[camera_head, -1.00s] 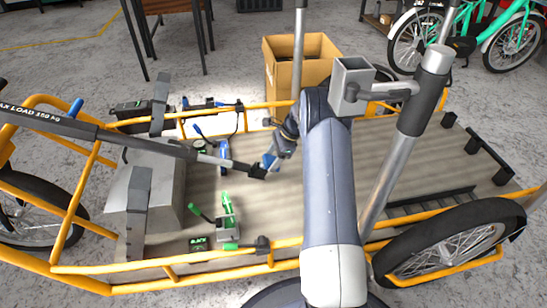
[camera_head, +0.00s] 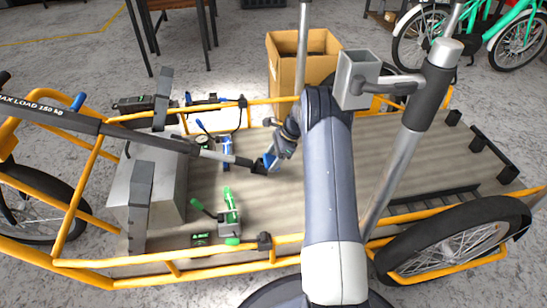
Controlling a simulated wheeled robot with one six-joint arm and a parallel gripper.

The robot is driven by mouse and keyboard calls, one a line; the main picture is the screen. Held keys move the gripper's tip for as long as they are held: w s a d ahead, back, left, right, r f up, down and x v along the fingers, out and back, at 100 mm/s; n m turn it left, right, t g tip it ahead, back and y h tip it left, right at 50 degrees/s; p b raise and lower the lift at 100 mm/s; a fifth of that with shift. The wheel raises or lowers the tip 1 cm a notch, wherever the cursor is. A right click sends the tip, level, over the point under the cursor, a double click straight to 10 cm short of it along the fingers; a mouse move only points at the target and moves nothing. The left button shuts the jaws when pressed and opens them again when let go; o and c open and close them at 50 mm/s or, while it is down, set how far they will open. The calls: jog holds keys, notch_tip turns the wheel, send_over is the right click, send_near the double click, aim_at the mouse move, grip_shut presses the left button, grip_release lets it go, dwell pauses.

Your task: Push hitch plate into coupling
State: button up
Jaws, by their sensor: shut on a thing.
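A long grey bar (camera_head: 60,119) marked "MAX LOAD 150 kg" runs from the left over the yellow-framed cargo bike bed. Its thinner metal part ends in a small black tip (camera_head: 258,169). My gripper (camera_head: 266,163) is at this tip, with its blue fingers shut on the bar's end. The exact grip is small and partly hidden by my wrist. I cannot tell which part is the hitch plate or the coupling. A blue-handled clamp (camera_head: 226,152) and a green-handled clamp (camera_head: 229,218) stand on the bed left of my gripper.
A grey metal box (camera_head: 165,185) with upright dark plates (camera_head: 139,208) stands at the bed's left. Yellow rails (camera_head: 190,263) edge the bed. A metal post (camera_head: 395,165) rises at right. A cardboard box (camera_head: 303,70) stands behind. The bed's middle right is bare.

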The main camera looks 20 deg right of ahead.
jog(key=o, duration=1.2)
jog(key=p+v, duration=0.3)
jog(key=v, duration=0.4)
jog(key=shift+d+r, duration=0.1)
jog(key=shift+r, duration=0.15)
jog(key=shift+f, duration=0.1)
jog(key=b+x, duration=0.3)
jog(key=x, duration=0.4)
jog(key=shift+f, duration=0.25)
jog(key=shift+r, duration=0.5)
jog(key=shift+d+r, duration=0.2)
jog(key=shift+r, duration=0.05)
